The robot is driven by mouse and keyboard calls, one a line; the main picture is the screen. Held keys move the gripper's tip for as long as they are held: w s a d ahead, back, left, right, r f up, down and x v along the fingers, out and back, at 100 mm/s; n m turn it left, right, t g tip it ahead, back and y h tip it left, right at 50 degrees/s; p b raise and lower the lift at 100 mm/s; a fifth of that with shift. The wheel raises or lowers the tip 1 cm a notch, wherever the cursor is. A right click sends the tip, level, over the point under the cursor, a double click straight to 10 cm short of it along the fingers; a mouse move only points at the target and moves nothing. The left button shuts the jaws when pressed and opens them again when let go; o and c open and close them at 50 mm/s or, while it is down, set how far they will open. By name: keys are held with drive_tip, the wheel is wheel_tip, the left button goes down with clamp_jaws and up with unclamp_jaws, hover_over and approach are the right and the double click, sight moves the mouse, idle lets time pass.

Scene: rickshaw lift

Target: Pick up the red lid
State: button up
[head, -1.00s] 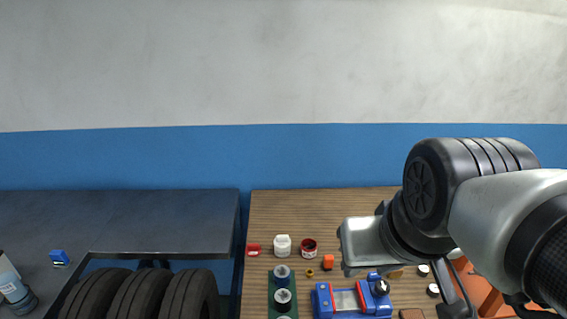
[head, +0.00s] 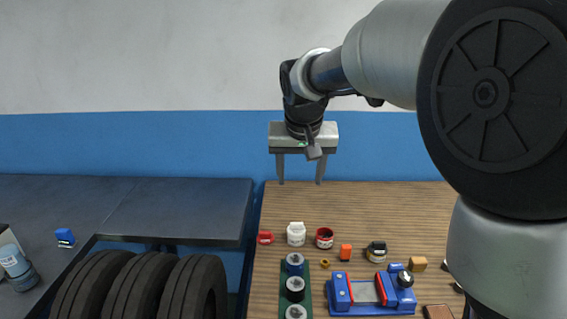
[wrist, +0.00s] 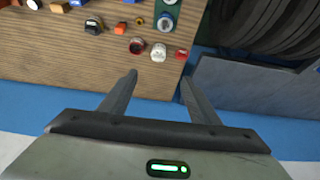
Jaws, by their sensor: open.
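No part is clearly recognisable as a loose red lid. A small red piece with a pale mark (head: 265,237) lies at the left edge of the wooden table; it also shows in the wrist view (wrist: 181,55). A red round jar with a dark top (head: 324,239) stands farther right, and it shows in the wrist view too (wrist: 137,46). A white jar (head: 296,235) stands between them. My gripper (head: 301,182) is open and empty, fingers pointing down, raised above the table's far side. In the wrist view my gripper (wrist: 159,80) has both fingers apart, touching nothing.
An orange block (head: 345,252), a dark-topped jar (head: 376,252) and a blue vise (head: 366,292) stand on the wooden table (head: 350,207). A green holder (head: 305,292) carries round parts. Tyres (head: 140,288) and a dark bench (head: 180,206) are left. The table's far strip is clear.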

drive_tip(key=b, duration=0.4)
approach(265, 232)
drive_tip(key=shift+w+a+f+b, duration=0.2)
drive_tip(key=shift+f, duration=0.4)
drive_tip(key=shift+w+a+f+b, duration=0.15)
drive_tip(key=shift+w+f+b, duration=0.1)
drive_tip(key=shift+f, duration=0.3)
drive_tip(key=shift+d+x, duration=0.2)
drive_tip(key=shift+x, duration=1.3)
drive_tip(key=shift+d+x, duration=0.15)
drive_tip(key=shift+x, duration=1.4)
drive_tip(key=shift+r, duration=0.1)
drive_tip(key=c, duration=1.1)
